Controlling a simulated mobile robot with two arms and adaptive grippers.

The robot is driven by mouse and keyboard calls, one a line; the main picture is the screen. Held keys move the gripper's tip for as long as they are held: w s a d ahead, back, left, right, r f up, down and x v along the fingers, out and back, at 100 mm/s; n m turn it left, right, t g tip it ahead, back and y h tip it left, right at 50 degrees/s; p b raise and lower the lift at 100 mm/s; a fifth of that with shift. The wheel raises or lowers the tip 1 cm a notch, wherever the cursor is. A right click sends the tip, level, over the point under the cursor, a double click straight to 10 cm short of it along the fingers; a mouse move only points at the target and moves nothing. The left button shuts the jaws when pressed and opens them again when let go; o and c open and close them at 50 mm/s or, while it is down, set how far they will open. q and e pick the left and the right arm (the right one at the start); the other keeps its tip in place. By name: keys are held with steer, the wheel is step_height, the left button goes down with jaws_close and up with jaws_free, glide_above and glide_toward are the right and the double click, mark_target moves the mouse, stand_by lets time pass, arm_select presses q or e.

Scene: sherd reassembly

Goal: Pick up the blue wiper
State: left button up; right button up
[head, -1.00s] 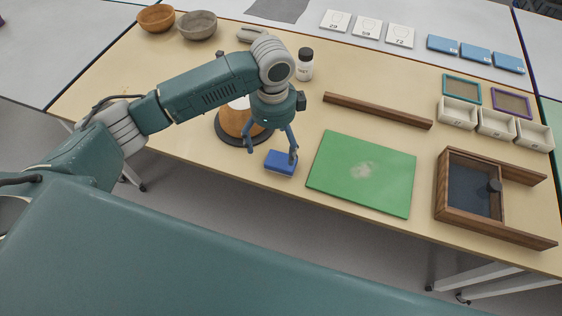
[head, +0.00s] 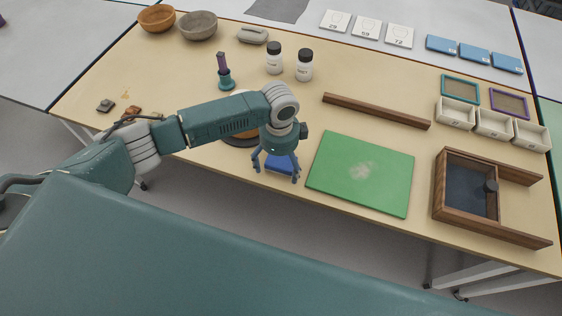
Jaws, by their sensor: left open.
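The blue wiper (head: 283,164) lies on the tan table near its front edge, just left of the green mat. My left gripper (head: 276,176) is over it, pointing down and open. In the picture its fingers stand at the left and right of the wiper, and the gripper body hides part of it. I cannot tell whether the fingers touch it or how high they are above the table. My right gripper is not in view.
The green mat (head: 382,190) with a pale dusty patch lies close on the right.

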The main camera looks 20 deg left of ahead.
mark_target(280, 164)
arm_select(q)
steer(key=c, duration=1.3)
steer(key=shift+r, duration=0.1)
step_height(280, 164, up, 20)
steer(key=shift+f+b, duration=0.1)
steer(key=shift+b, duration=0.75)
steer(key=o, duration=0.6)
steer(key=c, duration=0.5)
